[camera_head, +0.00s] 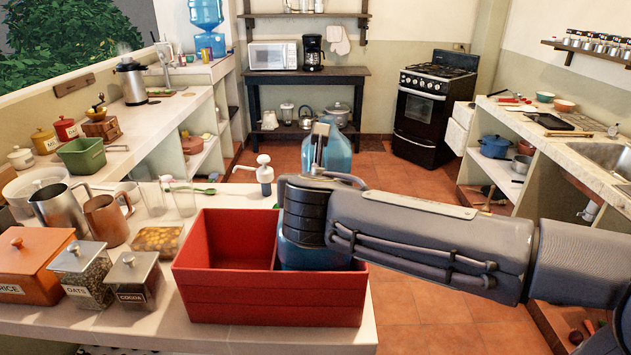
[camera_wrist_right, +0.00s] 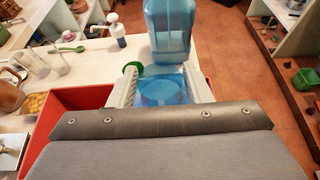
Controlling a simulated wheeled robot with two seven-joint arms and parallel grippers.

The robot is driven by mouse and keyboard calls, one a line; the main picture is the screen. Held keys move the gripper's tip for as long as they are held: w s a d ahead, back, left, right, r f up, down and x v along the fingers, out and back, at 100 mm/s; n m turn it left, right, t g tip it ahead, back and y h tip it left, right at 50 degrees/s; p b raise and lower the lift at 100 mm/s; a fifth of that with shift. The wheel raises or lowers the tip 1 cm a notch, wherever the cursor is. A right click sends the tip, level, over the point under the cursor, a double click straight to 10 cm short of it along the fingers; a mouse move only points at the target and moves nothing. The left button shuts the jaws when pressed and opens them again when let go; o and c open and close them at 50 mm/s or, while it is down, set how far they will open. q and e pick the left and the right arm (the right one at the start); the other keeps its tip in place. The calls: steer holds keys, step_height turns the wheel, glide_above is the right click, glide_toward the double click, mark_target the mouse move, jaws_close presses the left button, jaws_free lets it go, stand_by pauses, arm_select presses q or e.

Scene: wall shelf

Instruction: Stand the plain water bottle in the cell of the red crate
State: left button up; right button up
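The red crate (camera_head: 274,305) stands on the near counter and has a divider between its cells. A blue water bottle (camera_head: 312,258) is in its right cell, mostly hidden by my right gripper (camera_head: 305,240). In the right wrist view, this blue bottle (camera_wrist_right: 163,92) lies between my right gripper's two fingers (camera_wrist_right: 165,86); whether they press on it is not clear. A second blue bottle (camera_head: 335,155) with a grey top stands upright behind the gripper, and it also shows beyond the fingers in the wrist view (camera_wrist_right: 168,35). Which bottle is the plain one is unclear. My left gripper is out of view.
Left of the crate are an orange rice box (camera_head: 32,262), an oats jar (camera_head: 83,272), a cocoa jar (camera_head: 134,280), metal jugs and glasses. A white pump bottle (camera_head: 265,175) stands behind the crate.

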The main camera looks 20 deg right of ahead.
steer(key=o, duration=0.5)
steer(key=v, duration=0.7)
steer(key=shift+s+a+r, duration=0.15)
steer(key=shift+s, duration=0.2)
